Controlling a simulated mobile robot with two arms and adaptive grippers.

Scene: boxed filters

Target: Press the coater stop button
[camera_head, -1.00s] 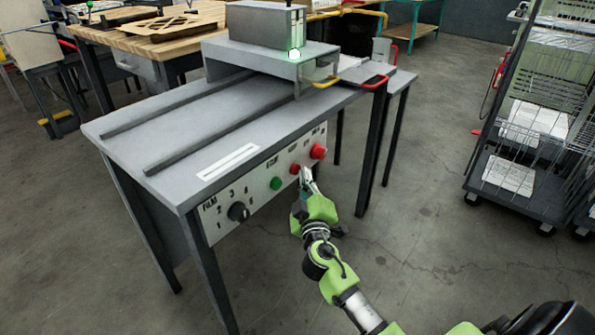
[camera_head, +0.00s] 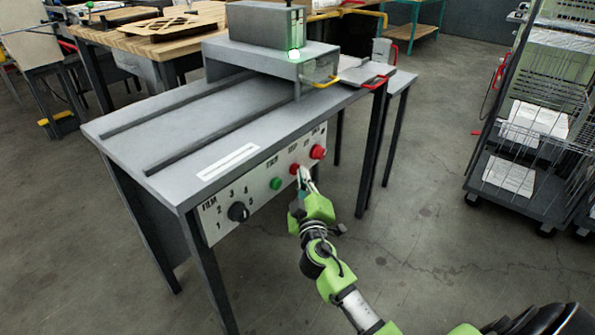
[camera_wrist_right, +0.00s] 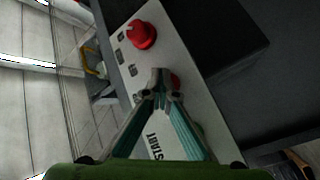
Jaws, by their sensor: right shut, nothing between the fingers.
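The coater (camera_head: 150,130) is a grey table-like machine with a white control panel (camera_head: 256,208) on its front. A small red button (camera_head: 294,168) sits between a green button (camera_head: 275,183) and a larger red mushroom button (camera_head: 318,151). My right gripper (camera_head: 303,170) is shut and empty, its tips at the small red button. In the right wrist view, the closed fingertips (camera_wrist_right: 160,76) partly cover the small red button (camera_wrist_right: 176,82); I cannot tell whether they touch it. The large red button (camera_wrist_right: 141,33) stands clear of them. My left gripper is not in view.
A black knob (camera_head: 238,212) sits at the panel's left end. A wire rack cart (camera_head: 515,195) stands at right and a wooden workbench (camera_head: 200,25) behind. The floor between coater and cart is clear.

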